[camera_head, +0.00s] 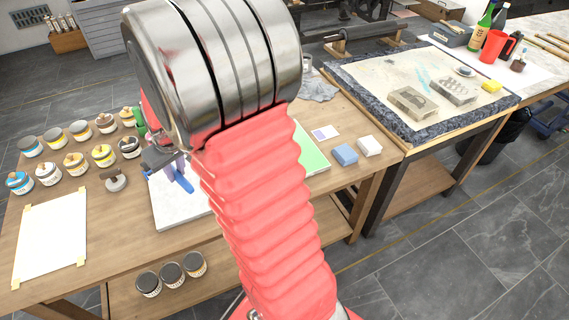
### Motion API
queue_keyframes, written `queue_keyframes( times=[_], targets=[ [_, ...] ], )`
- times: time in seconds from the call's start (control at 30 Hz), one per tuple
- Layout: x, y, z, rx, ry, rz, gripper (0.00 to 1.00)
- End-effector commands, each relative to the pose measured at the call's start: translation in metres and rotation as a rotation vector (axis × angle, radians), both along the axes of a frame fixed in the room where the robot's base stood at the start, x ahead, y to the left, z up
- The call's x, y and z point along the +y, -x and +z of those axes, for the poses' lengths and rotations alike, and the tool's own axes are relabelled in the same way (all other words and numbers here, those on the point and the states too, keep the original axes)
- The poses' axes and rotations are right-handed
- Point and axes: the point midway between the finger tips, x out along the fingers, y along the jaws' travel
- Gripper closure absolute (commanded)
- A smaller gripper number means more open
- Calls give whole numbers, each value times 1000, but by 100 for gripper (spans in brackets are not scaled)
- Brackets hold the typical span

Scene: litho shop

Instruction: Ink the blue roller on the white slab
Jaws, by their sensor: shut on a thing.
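My gripper (166,160) is small in view, past the metal end of my arm, above the left part of the work table. It is shut on the blue roller (182,181), whose blue part shows just below the jaws. The white slab (180,214) lies on the table under the roller, and my red arm hides its right side. I cannot tell whether the roller touches the slab. A green surface (313,158) with a pale edge shows to the right of my arm.
Several ink tins (76,163) stand at the left, beside a small grey-based tool (115,181). A taped white sheet (50,238) lies front left. A blue block (344,154) and a white block (370,146) sit right. Tins (172,274) stand on the lower shelf.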

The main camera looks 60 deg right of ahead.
Motion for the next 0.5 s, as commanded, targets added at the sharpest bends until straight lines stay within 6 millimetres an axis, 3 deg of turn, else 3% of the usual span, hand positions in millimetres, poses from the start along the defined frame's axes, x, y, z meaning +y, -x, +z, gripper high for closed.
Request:
queue_keyframes(
  times=[0.1,0.5],
  targets=[
    [-37,21,1,23,-4,-45,100],
    [-136,107,1,108,-25,-173,100]
  ],
)
